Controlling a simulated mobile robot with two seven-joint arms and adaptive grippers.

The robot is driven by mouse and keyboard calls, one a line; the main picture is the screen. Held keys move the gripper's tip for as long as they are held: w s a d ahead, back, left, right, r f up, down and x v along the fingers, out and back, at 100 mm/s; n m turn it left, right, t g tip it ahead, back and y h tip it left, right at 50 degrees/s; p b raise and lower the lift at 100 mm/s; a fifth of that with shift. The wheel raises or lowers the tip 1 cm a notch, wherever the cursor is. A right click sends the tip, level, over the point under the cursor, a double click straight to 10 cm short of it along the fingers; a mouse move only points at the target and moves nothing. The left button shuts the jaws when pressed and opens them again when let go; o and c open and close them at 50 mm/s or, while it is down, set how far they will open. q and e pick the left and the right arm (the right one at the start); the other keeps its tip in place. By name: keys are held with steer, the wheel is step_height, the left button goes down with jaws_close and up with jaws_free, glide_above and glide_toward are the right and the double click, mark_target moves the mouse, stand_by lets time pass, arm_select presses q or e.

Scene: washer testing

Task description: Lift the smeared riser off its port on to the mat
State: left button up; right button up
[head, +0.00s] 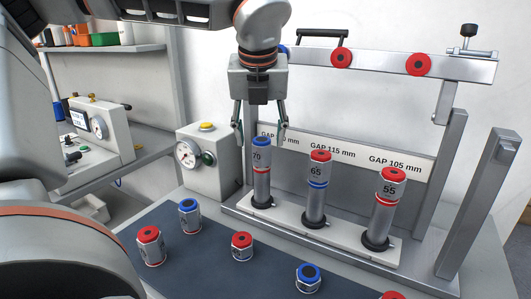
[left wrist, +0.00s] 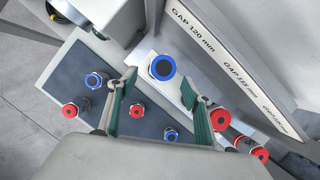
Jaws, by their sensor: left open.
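Three risers stand upright in ports on a white base strip. The left riser (head: 262,182) has a blue cap marked 70 and a red ring. The middle riser (head: 316,190) has a red cap marked 65 and a blue ring. The right riser (head: 384,210) has a red cap marked 55. I cannot tell which one is smeared. My left gripper (head: 260,132) is open and points down over the left riser, its fingers beside and above the cap. In the left wrist view the blue cap (left wrist: 162,67) shows just beyond the fingertips. The blue mat (head: 215,270) lies in front.
Several short red- and blue-capped fittings stand on the mat, one red (head: 150,246) and one blue (head: 308,277). A gauge box (head: 208,160) is left of the risers. A gap label board (head: 345,150) stands behind them, with a metal bar (head: 380,62) above.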

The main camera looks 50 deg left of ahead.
mark_target(261, 141)
arm_select(q)
steer(key=x, duration=0.5)
steer(key=shift+w+a+f, duration=0.1)
steer(key=shift+w+f, duration=0.05)
steer(key=shift+w, duration=0.05)
steer(key=c, duration=1.4)
